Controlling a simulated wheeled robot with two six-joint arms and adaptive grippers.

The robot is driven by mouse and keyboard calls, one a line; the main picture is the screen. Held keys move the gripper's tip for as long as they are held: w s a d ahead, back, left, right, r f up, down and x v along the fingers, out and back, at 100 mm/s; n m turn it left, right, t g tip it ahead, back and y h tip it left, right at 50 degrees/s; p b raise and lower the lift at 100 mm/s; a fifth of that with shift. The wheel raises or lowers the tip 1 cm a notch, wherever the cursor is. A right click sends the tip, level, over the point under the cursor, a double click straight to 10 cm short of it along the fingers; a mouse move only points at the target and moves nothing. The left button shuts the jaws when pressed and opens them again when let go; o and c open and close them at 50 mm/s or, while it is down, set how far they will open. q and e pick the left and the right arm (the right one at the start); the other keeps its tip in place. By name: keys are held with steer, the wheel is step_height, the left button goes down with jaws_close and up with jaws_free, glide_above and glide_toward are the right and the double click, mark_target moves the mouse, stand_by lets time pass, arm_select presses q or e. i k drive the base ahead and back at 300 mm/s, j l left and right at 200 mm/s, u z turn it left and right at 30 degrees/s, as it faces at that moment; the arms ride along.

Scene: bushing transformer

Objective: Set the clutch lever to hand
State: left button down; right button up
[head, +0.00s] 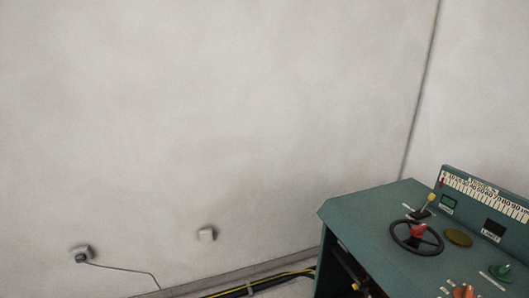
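A green control console (365,212) stands at the lower right, cut off by the picture's edges. On its top, a small lever with a yellow knob (431,197) rises from a dark slot behind the handwheel. It looks like the clutch lever, but its label is too small to read. The black handwheel (397,240) has a red part (418,230) at its middle. Neither of my grippers is in view.
A brass disc (458,238), a green knob (502,271) and an orange knob (464,291) sit on the console top. A scale panel (490,194) stands along its back. Cables (250,288) run along the wall's foot. The pale wall (200,110) fills the left.

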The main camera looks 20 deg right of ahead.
mark_target(431, 196)
steer(key=i+z, duration=0.25)
steer(key=z, duration=0.2)
steer(key=i+j+z, duration=0.1)
steer(key=i+z, duration=0.15)
steer(key=z, duration=0.2)
steer(key=i+j+z, duration=0.2)
steer(key=z, duration=0.3)
steer(key=i+j+z, duration=0.25)
steer(key=z, duration=0.2)
steer(key=i+j+z, duration=0.15)
steer(key=j+z, duration=0.3)
steer(key=i+j+z, duration=0.1)
steer(key=j+z, duration=0.15)
steer(key=z, duration=0.2)
steer(key=j+z, duration=0.5)
steer(key=l, duration=0.1)
